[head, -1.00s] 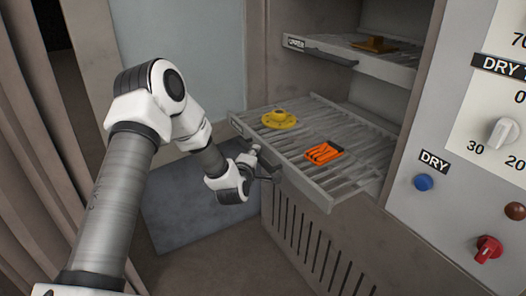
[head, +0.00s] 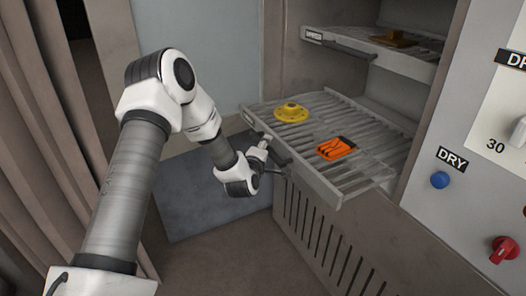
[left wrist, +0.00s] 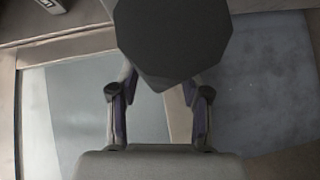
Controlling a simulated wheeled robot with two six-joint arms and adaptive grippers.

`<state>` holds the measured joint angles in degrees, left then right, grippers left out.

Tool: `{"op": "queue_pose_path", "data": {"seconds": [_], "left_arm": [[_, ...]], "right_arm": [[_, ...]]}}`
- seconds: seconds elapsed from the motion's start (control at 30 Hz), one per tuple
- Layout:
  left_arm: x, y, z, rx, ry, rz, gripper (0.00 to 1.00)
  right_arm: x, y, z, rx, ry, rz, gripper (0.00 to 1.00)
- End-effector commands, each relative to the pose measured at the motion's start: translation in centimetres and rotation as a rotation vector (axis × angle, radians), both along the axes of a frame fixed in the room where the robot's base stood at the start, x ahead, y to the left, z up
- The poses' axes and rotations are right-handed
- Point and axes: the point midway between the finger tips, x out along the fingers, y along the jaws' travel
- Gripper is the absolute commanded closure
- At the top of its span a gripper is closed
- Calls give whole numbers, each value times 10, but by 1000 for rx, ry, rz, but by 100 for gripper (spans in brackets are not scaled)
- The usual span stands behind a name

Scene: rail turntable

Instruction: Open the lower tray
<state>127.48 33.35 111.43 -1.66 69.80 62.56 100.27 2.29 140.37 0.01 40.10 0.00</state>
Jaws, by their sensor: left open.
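The lower tray (head: 318,178) is a grey slatted rack that stands well out of the cabinet. A yellow flanged part (head: 291,112) and an orange slotted block (head: 337,148) lie on it. A dark handle (head: 280,153) runs along its front. My left gripper (head: 268,160) is at the front of this tray, close by the handle; I cannot tell whether it touches it. In the left wrist view its two fingers (left wrist: 160,110) are apart with nothing seen held between them. A dark octagonal shape covers the upper middle there. My right gripper is not in view.
The upper tray (head: 345,49), labelled UPPER, sits above with a brown part (head: 394,39) on it. A control panel with a blue button (head: 440,180) and red knob (head: 504,250) stands at right. A ribbed curtain (head: 45,170) is at left. A blue-grey mat (head: 205,205) lies on the floor.

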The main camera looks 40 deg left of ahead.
Motion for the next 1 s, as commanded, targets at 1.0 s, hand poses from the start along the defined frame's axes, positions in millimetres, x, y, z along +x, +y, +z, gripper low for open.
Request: {"op": "queue_pose_path", "data": {"seconds": [1.0], "left_arm": [[-107,-45,16,0,0,0,53]], "right_arm": [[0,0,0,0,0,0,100]]}}
